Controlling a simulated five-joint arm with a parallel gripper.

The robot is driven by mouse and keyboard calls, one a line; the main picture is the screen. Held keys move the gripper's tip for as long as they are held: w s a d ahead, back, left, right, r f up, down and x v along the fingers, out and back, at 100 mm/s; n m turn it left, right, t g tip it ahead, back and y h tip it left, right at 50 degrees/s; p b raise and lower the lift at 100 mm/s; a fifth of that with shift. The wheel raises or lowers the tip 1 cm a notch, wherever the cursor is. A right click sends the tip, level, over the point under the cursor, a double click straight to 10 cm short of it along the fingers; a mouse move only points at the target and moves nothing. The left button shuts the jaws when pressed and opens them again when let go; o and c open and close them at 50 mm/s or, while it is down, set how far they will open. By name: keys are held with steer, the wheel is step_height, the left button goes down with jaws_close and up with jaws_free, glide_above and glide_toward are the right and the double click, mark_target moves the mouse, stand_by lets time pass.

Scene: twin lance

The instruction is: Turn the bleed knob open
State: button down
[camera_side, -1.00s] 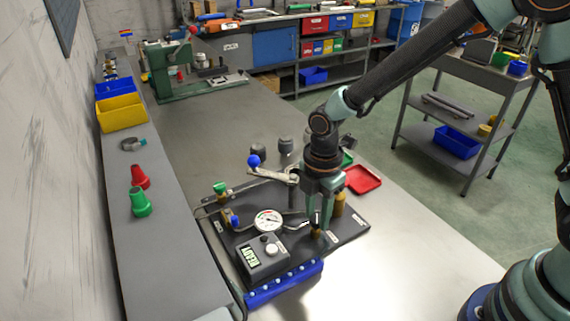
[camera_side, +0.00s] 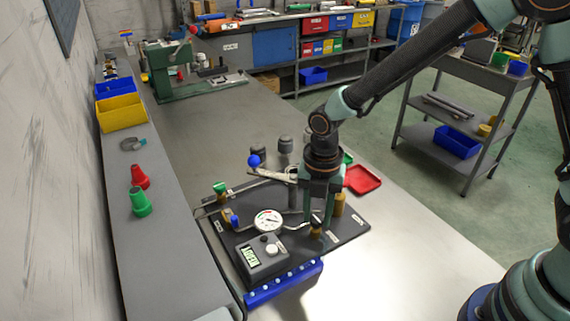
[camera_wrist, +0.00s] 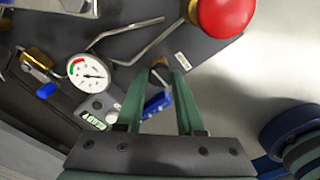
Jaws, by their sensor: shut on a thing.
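My gripper (camera_side: 318,225) points down at the right front of the dark fixture plate (camera_side: 345,230). Its fingertips are shut on a small knob with a brass-coloured base (camera_side: 316,232), which I take to be the bleed knob. A grey box with a lit display (camera_side: 263,256) sits in front of the gauge.
A brass cylinder (camera_side: 339,204) stands close to the right of my gripper. A lever with a blue ball (camera_side: 254,161) rises behind. A red dome (camera_wrist: 226,14) is near in the wrist view. A red tray (camera_side: 362,180) lies behind right. The table's right front is clear.

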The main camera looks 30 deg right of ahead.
mark_target(319, 217)
stand_by(0.4)
steer(key=c, duration=0.5)
jaws_free()
step_height(319, 217, up, 12)
steer(key=shift+r, duration=0.1)
steer(key=s+d+r+m+t, duration=0.2)
steer(key=d+m, duration=0.3)
steer(key=m, duration=0.4)
steer(key=s+d+r+m+t, duration=0.1)
steer(key=s+d+r+m, duration=0.2)
steer(key=m, duration=0.6)
steer(key=s+d+r+m+t, duration=0.2)
steer(key=s+d+m, duration=0.1)
steer(key=d+m, duration=0.4)
steer(key=shift+d+r+m+t, duration=0.25)
steer(key=shift+m+t, duration=0.05)
steer(key=shift+m, duration=0.7)
